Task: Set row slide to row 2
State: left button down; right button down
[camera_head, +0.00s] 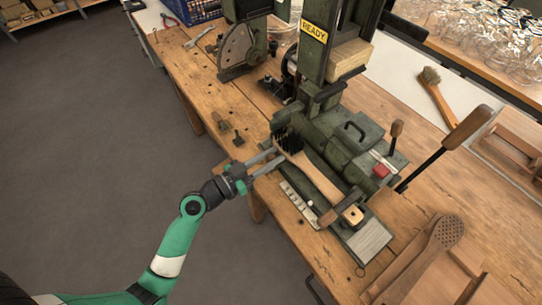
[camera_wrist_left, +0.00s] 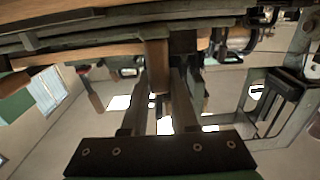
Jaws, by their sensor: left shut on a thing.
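The green tufting machine (camera_head: 335,150) stands on the wooden bench. A pale marked strip (camera_head: 298,204) runs along its near left side; its row marks are too small to read. A brush with a wooden handle (camera_head: 318,182) and dark bristles (camera_head: 289,143) lies in the machine. My left gripper (camera_head: 275,160) reaches in from the left at the bristle end, beside the machine's edge. In the left wrist view its fingers (camera_wrist_left: 160,95) are shut on a brown peg (camera_wrist_left: 157,78) below the machine's edge. Whether this peg belongs to the row slide I cannot tell.
A long lever (camera_head: 445,145) and a red button (camera_head: 381,170) are on the machine's right. A perforated wooden brush body (camera_head: 430,250) lies in front right. Small dark parts (camera_head: 230,130) lie on the bench to the left. Open floor lies left of the bench.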

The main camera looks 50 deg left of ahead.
dwell(0.9)
pick_arm(q)
jog(key=shift+a+f+b, duration=0.2)
jog(key=shift+b, duration=0.25)
jog(key=shift+a, duration=0.4)
jog(key=shift+w+a+r, duration=0.1)
jog(key=shift+a+r, duration=0.2)
jog(key=shift+a, duration=0.3)
jog(key=shift+d, duration=0.2)
jog(key=c, duration=1)
grip_release()
jog(key=shift+d+f, duration=0.1)
jog(key=shift+d, duration=0.1)
jog(key=o, duration=0.3)
jog(key=shift+a, duration=0.15)
pick_arm(e)
jog(key=shift+a+f, duration=0.45)
jog(key=shift+f, duration=0.15)
